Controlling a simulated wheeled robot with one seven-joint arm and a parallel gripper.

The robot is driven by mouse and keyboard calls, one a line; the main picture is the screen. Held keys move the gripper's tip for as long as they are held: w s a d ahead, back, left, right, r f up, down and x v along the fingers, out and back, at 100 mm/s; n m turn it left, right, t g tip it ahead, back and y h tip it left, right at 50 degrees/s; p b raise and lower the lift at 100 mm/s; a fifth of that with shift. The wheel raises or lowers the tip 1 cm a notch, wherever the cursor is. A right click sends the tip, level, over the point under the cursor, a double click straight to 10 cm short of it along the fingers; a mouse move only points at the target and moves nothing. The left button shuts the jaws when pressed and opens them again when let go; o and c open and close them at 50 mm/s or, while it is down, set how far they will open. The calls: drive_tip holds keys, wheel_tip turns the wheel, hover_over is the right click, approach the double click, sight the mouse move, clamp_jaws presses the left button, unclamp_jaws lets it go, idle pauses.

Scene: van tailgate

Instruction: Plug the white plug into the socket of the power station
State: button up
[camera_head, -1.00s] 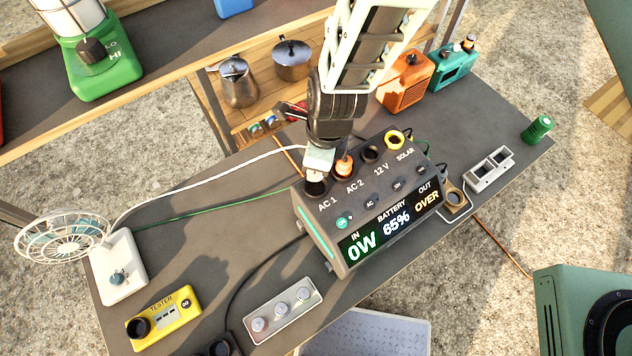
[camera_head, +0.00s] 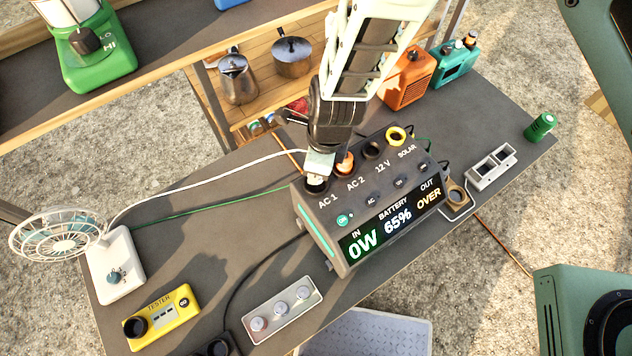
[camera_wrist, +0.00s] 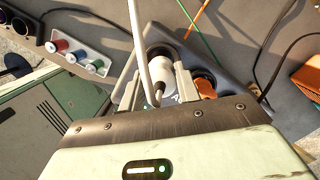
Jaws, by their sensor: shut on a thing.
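The power station (camera_head: 365,205) stands on the dark table, its sockets on top and its display reading 0W, 65% and OVER. My gripper (camera_head: 319,167) is shut on the white plug, right above the AC 1 socket (camera_head: 315,185). In the wrist view the white plug (camera_wrist: 161,78) sits between the two fingers, its tip at the dark socket ring (camera_wrist: 163,52). I cannot tell how deep it is. Its white cord (camera_head: 215,178) runs left to the fan (camera_head: 115,265). An orange plug (camera_head: 345,162) fills AC 2, close beside my gripper.
A yellow tester (camera_head: 162,318) and a strip with several knobs (camera_head: 283,311) lie at the front. A grey double holder (camera_head: 491,167), a green can (camera_head: 540,127), an orange canister (camera_head: 405,80) and a teal one (camera_head: 455,65) stand to the right.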

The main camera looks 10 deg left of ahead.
drive_tip(key=shift+f, duration=0.4)
drive_tip(key=shift+f+b, duration=0.35)
drive_tip(key=shift+b, duration=0.1)
drive_tip(key=shift+f, duration=0.35)
drive_tip(key=shift+f+b, duration=0.4)
drive_tip(key=shift+f, duration=0.1)
drive_tip(key=o, duration=1.1)
drive_tip(key=shift+c, duration=0.2)
wheel_tip(320, 180, up, 17)
drive_tip(key=d+b, duration=0.2)
drive_tip(key=shift+d+b, duration=0.3)
